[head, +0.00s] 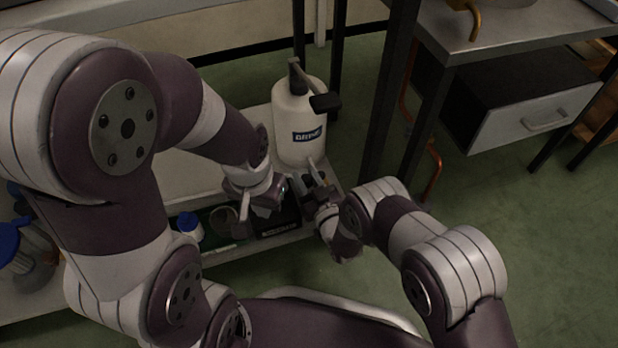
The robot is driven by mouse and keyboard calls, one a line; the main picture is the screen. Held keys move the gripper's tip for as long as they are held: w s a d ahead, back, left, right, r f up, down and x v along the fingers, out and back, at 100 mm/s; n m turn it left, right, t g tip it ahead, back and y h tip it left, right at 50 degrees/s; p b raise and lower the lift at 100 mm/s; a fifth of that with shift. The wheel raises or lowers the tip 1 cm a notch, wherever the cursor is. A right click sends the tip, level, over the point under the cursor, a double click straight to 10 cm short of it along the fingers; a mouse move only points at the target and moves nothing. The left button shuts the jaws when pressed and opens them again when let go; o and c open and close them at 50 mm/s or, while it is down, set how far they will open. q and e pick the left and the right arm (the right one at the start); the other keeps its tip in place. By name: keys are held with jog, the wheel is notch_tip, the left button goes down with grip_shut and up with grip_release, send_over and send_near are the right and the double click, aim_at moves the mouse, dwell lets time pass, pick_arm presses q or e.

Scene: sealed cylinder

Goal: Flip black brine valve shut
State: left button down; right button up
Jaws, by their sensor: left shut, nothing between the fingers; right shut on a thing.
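The white brine bottle (291,145) stands upright on the low white bench, with a dark label on its front. A black lever (325,102) sticks out from its top on a dark arm. A small pale spout shows low on its front, just above my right gripper. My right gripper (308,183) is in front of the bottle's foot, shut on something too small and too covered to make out. My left gripper (243,214) is shut and empty, lower and to the left, near a black box (280,226). Neither gripper is at the black lever.
A blue-capped jar (188,225) and a green tray (222,246) lie left of the black box, along the bench's front. A dark table frame (392,95) stands close to the right of the bottle. Green floor is free at the lower right.

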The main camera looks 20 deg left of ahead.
jog(key=shift+w+a+m+t+h, duration=0.25)
jog(key=shift+m+t+h, duration=0.35)
jog(key=shift+h, duration=0.25)
jog(key=shift+w+a+m+t+h, duration=0.2)
jog(key=shift+m+t+h, duration=0.3)
jog(key=shift+m+h, duration=0.3)
jog(key=shift+h, duration=0.25)
jog(key=o, duration=0.9)
